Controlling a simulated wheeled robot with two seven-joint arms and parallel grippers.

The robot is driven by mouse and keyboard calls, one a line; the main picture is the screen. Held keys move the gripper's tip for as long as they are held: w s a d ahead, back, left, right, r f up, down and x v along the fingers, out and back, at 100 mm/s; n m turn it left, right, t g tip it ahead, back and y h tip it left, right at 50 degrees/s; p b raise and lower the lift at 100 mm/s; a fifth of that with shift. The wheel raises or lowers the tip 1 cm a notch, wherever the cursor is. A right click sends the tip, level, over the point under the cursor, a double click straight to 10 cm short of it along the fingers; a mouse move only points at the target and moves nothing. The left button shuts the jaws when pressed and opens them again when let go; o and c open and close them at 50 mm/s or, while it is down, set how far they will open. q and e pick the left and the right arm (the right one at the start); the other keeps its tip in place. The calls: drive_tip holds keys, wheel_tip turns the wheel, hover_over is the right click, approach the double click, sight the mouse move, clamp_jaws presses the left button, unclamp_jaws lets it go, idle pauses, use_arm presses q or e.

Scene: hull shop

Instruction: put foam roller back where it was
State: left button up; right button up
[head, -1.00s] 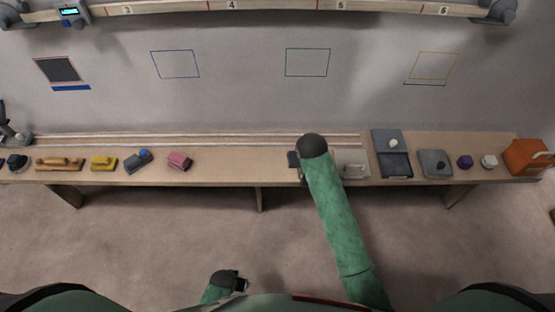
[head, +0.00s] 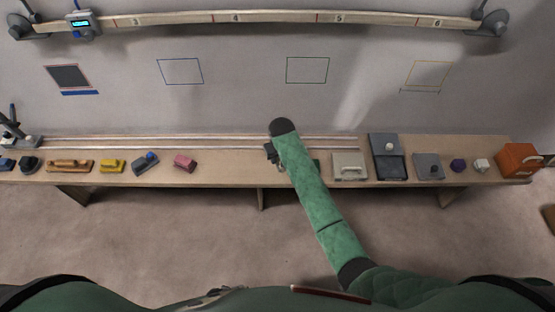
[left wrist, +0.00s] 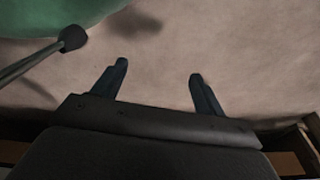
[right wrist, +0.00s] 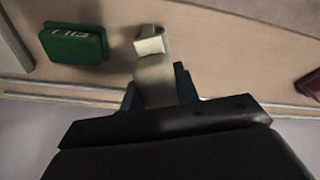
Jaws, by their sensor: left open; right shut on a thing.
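My right gripper (right wrist: 158,90) is shut on a cream, narrow piece with a pale block at its far end, which I take to be the foam roller (right wrist: 152,47). In the head view my right gripper (head: 273,153) is over the middle of the bench, between the pink block and the pale case; the arm and hand mostly hide the held thing there. I cannot tell whether it touches the bench. My left gripper (left wrist: 158,85) is open and empty above the floor, low and near my body.
The long bench (head: 225,172) has rails along its back. A green box (right wrist: 73,45) lies beside the held thing. A pink block (head: 185,163) is to the left; a pale case (head: 349,167), grey trays and an orange box (head: 518,159) are to the right.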

sight(277, 162)
drive_tip(key=shift+w+a+f, duration=0.2)
drive_tip(key=shift+w+f, duration=0.2)
drive_tip(key=shift+w, duration=0.2)
drive_tip(key=shift+w+f, duration=0.1)
drive_tip(key=shift+f, duration=0.05)
wheel_tip(277, 162, down, 3)
drive_tip(key=shift+p, duration=0.95)
use_arm(q)
drive_tip(key=s, duration=0.1)
drive_tip(key=s+f, duration=0.1)
drive_tip(key=s+a+f, duration=0.1)
drive_tip(key=s, duration=0.1)
drive_tip(key=shift+a, duration=0.1)
use_arm(e)
drive_tip(key=shift+f, duration=0.4)
drive_tip(key=o, duration=0.9)
use_arm(q)
drive_tip(key=shift+w, duration=0.1)
